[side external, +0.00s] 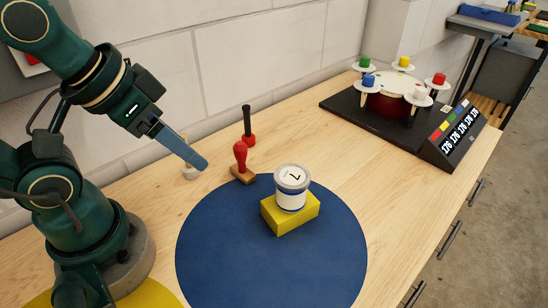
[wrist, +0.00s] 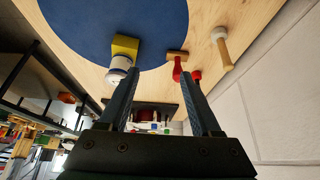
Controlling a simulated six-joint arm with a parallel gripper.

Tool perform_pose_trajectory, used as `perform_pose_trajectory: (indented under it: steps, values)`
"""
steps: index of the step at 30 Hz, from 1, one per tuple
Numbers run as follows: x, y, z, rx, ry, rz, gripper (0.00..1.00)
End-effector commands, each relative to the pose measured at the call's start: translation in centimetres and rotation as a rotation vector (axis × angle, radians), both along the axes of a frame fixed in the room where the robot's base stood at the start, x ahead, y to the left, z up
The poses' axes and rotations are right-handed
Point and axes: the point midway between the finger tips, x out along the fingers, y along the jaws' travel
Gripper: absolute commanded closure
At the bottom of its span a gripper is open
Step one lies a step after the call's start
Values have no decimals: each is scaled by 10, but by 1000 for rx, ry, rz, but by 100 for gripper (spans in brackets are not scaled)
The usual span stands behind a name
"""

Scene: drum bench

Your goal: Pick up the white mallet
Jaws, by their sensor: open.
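The white mallet stands upright on the wooden bench with its pale head (side external: 190,173) down. In the side view my gripper (side external: 203,163) crosses in front of it and hides part of its handle. In the wrist view the mallet's white head (wrist: 219,33) and wooden handle (wrist: 226,55) show at the upper right, outside the fingers. My gripper (wrist: 163,76) is open, with nothing between its two long fingers, and it sits above the bench, apart from the mallet as the wrist view shows.
A red-handled stamp (side external: 241,157) and a black-handled mallet with a red head (side external: 248,137) stand close by. A white tin (side external: 291,193) sits on a yellow block (side external: 300,216) on the blue mat (side external: 260,270). A drum stand (side external: 385,105) is at the back right; the wall (side external: 250,50) runs behind.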

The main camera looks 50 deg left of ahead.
Motion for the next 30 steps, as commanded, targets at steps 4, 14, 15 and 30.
perform_pose_trajectory:
  steps: [4, 14, 15, 30]
  values:
    - [0, 0, 0, 0, 0, 0, 35]
    - [0, 0, 0, 0, 0, 0, 45]
    - [0, 0, 0, 0, 0, 0, 45]
    - [-3, 11, 38, 131, 109, -119, 45]
